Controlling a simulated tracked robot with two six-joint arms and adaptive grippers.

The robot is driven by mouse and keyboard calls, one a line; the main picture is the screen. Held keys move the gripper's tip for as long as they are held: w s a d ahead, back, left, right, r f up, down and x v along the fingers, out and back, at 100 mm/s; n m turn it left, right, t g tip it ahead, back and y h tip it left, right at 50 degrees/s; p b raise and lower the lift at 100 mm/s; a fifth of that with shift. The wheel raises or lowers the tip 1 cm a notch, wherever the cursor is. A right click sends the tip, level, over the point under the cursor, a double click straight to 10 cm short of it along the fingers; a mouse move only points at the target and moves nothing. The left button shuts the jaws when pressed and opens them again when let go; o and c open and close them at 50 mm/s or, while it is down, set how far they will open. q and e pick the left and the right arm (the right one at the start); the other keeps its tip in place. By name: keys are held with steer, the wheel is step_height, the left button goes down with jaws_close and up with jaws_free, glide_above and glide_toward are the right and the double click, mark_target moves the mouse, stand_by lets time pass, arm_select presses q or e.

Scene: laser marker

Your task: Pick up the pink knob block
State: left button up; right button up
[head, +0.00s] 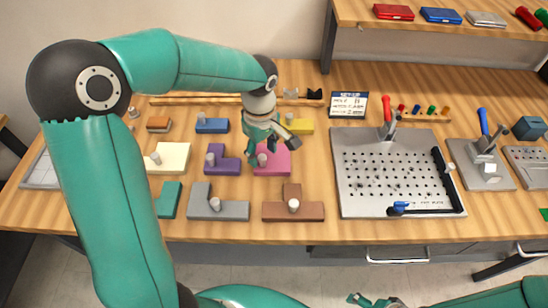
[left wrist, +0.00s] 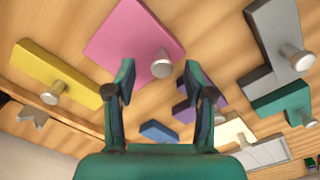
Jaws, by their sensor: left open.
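The pink knob block (head: 280,164) lies flat on the wooden bench, partly hidden behind my left gripper (head: 265,149) in the head view. It is a square pink plate with a grey cylindrical knob. In the left wrist view, the pink knob block (left wrist: 124,36) shows ahead of my left gripper (left wrist: 159,70). The gripper is open and empty, its two fingertips apart, with the knob appearing between them. Contact cannot be told. Part of my right gripper (head: 372,300) shows at the bottom edge of the head view, away from the bench blocks; its jaw state is unclear.
Close around stand other knob blocks: purple (head: 225,164), yellow (head: 301,127), blue (head: 212,126), brown (head: 306,212), grey (head: 234,211) and cream (head: 173,158). A perforated metal plate (head: 350,142) with clamps lies to the right. Bare wood separates the blocks.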

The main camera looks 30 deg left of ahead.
arm_select(q)
steer(key=shift+f, duration=1.25)
jaws_close()
steer(key=shift+r, duration=0.1)
